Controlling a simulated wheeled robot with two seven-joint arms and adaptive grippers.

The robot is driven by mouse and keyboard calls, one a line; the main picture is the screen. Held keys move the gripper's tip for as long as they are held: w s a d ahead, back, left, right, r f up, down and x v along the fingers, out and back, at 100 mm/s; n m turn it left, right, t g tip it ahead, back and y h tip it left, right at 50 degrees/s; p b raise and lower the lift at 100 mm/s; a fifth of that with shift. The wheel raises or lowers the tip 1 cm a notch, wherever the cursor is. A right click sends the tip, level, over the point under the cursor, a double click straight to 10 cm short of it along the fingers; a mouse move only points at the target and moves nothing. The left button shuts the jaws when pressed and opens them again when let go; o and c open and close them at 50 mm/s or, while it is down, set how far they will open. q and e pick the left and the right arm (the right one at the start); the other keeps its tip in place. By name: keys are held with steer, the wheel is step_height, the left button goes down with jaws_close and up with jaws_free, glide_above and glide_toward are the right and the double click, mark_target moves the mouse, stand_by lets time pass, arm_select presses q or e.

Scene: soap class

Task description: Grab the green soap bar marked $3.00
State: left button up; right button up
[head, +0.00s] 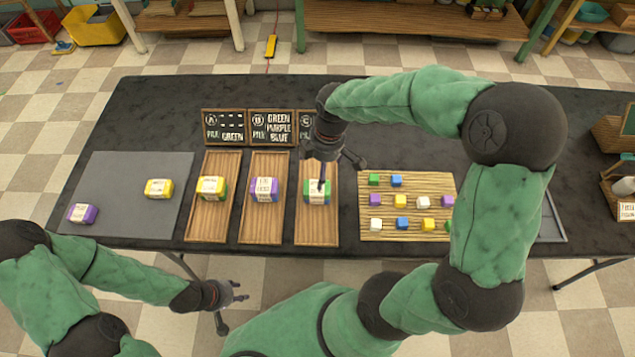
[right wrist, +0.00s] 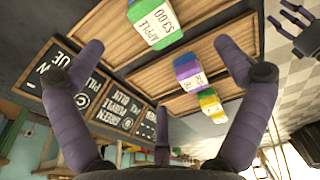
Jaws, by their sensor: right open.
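The green soap bar (head: 317,197) lies in the rightmost of three wooden trays in the head view, with a pale label on top. In the right wrist view the green soap bar (right wrist: 154,24) shows a label reading "APPLE $3.00". My right gripper (head: 335,170) is open above and just behind that bar, with one finger partly covering it in the head view. My left gripper (head: 232,306) is open and empty in front of the table's near edge, away from the soaps.
Other trays hold a yellow-green bar (head: 211,188) and a purple-blue bar (head: 264,190). A grey mat (head: 120,190) at left holds a yellow bar (head: 159,189) and a purple bar (head: 82,213). Chalkboard signs (head: 247,127) stand behind the trays. A slatted board (head: 395,183) holds several small cubes.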

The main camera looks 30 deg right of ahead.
steer(key=shift+w+d+f+b, duration=0.15)
steer(key=shift+w+f+b, duration=0.15)
steer(key=shift+f, duration=0.5)
steer(key=b, duration=0.2)
glide_above(316, 186)
steer(key=f, duration=0.4)
steer(key=shift+s+d+f, duration=0.1)
steer(key=shift+d+f, duration=0.2)
steer(key=shift+f, duration=0.05)
steer(key=f+b, duration=0.1)
steer(key=f, duration=0.2)
steer(key=f+b, duration=0.1)
steer(key=f, duration=0.1)
steer(key=shift+w+b, duration=0.3)
steer(key=shift+w, duration=0.05)
arm_select(q)
steer(key=f, duration=0.5)
steer(key=shift+w+d+f, duration=0.2)
steer(key=shift+w+f, duration=0.1)
arm_select(e)
steer(key=c, duration=1.2)
